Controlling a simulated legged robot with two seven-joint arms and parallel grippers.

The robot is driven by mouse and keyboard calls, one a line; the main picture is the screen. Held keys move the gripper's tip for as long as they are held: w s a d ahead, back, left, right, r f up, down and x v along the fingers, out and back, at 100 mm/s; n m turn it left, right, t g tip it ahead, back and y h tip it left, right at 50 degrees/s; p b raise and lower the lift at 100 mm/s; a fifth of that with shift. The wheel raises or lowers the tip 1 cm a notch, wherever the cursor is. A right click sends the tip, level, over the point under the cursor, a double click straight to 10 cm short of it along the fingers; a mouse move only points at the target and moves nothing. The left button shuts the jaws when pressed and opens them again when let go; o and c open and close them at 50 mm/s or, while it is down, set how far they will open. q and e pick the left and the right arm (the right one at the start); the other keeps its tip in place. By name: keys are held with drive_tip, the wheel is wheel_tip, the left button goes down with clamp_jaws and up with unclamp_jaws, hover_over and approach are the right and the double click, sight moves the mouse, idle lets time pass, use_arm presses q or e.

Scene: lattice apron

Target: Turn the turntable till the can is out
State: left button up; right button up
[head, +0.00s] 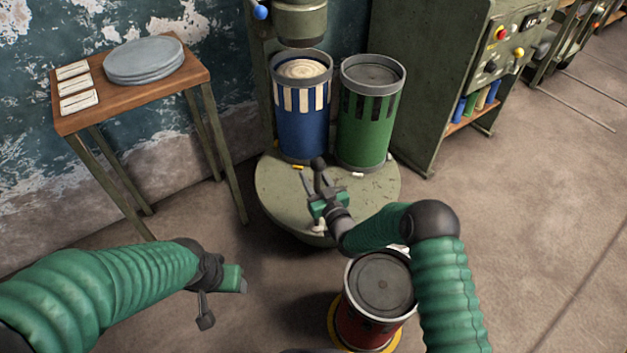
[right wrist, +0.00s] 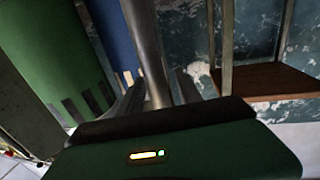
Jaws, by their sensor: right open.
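The turntable (head: 281,204) is a round grey-green disc in the head view. On it stand a blue can (head: 303,130) with pale slots and pale contents, and a green can (head: 363,137) with dark slots and a grey top. The blue can is under a machine head. Both also show in the right wrist view: green (right wrist: 55,50), blue (right wrist: 112,32). My right gripper (head: 313,184) is open above the turntable's near part. A grey bar (right wrist: 147,50) shows between its fingers; whether they touch is unclear. My left gripper (head: 222,299) hangs left of the turntable, its jaw gap unclear.
A red can (head: 372,317) with a grey top stands on a yellow-rimmed base at the front, near my right arm. A wooden table (head: 190,75) with grey discs is at left. A control cabinet (head: 430,100) is at right.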

clamp_jaws()
idle(1.4)
